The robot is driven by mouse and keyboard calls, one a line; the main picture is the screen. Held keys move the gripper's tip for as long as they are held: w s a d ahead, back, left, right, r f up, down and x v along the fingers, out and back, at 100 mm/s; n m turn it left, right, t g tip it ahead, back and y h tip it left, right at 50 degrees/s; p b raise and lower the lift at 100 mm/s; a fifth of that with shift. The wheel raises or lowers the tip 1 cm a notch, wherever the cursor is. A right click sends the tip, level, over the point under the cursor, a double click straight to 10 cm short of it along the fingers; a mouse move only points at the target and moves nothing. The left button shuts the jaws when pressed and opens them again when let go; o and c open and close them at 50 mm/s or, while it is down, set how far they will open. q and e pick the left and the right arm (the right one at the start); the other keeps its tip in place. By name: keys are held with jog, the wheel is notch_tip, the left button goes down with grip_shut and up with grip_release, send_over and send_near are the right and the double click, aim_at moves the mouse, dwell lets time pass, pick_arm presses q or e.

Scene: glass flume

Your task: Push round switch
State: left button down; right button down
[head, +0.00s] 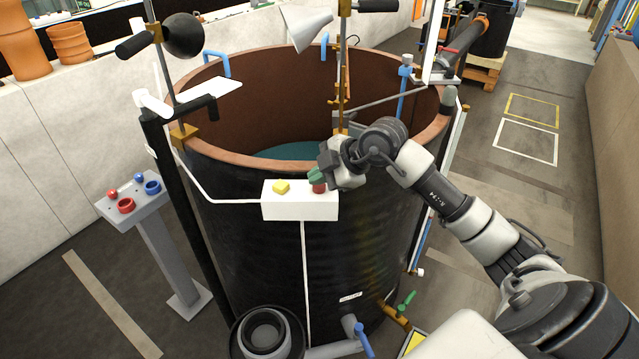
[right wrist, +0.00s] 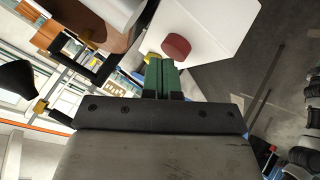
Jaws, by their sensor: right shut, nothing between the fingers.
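A white control box (head: 300,206) is fixed at the front rim of the large black tank. It carries a red round switch (head: 319,188) on the right and a yellow knob (head: 281,187) on the left. My right gripper (head: 315,176) is shut and empty, its green fingertips just above and beside the red switch. In the right wrist view the red switch (right wrist: 176,46) shows just beyond the green fingertips, and the yellow knob (right wrist: 151,57) is partly hidden behind them. I cannot tell whether the fingertips touch the switch. My left gripper is not in view.
The tank (head: 250,250) has a brown rim and bluish liquid inside. A grey pedestal (head: 150,215) with red and blue buttons stands at the left. Posts, a white cone (head: 303,25) and a black lamp-like shade (head: 183,36) rise around the rim. Open floor lies at the right.

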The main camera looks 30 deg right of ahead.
aim_at(320, 187)
jog(key=shift+s+f, duration=0.1)
jog(key=shift+f, duration=0.25)
jog(key=shift+r+p, duration=0.35)
jog(key=shift+p, duration=0.05)
notch_tip(320, 187, up, 6)
jog(key=p, duration=0.5)
jog(key=shift+r, duration=0.1)
dwell(0.5)
